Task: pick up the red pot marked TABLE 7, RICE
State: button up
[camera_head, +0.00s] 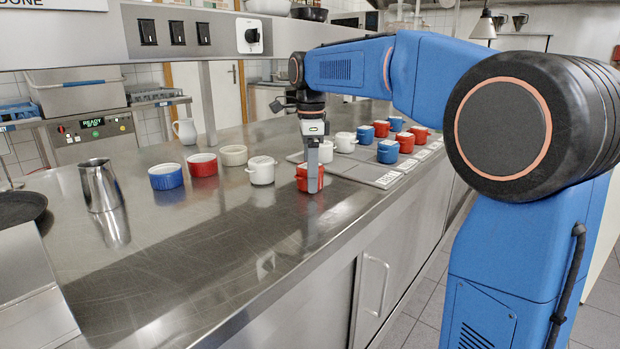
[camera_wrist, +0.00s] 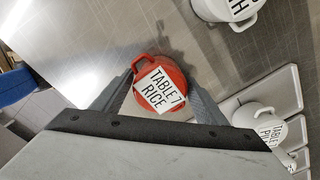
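The red pot (camera_head: 301,180) stands on the steel counter, by the near left corner of the light trays. In the wrist view its lid label reads TABLE 7 RICE on the red pot (camera_wrist: 160,70), with a loop handle at its upper left. My gripper (camera_head: 313,187) points down at it, and one finger covers part of the pot in the head view. In the wrist view my gripper (camera_wrist: 160,80) has one finger on each side of the pot, very near its walls. I cannot tell whether the fingers press on it. The pot appears to rest on the counter.
A white pot (camera_head: 262,171) stands close on the left. Farther left are white (camera_head: 233,155), red (camera_head: 202,165) and blue (camera_head: 166,177) bowls and a steel pitcher (camera_head: 100,186). Several white, blue and red pots stand on the trays behind. The front counter is clear.

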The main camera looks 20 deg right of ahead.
jog(key=c, duration=0.9)
jog(key=shift+c, duration=0.2)
jog(key=shift+r, duration=0.1)
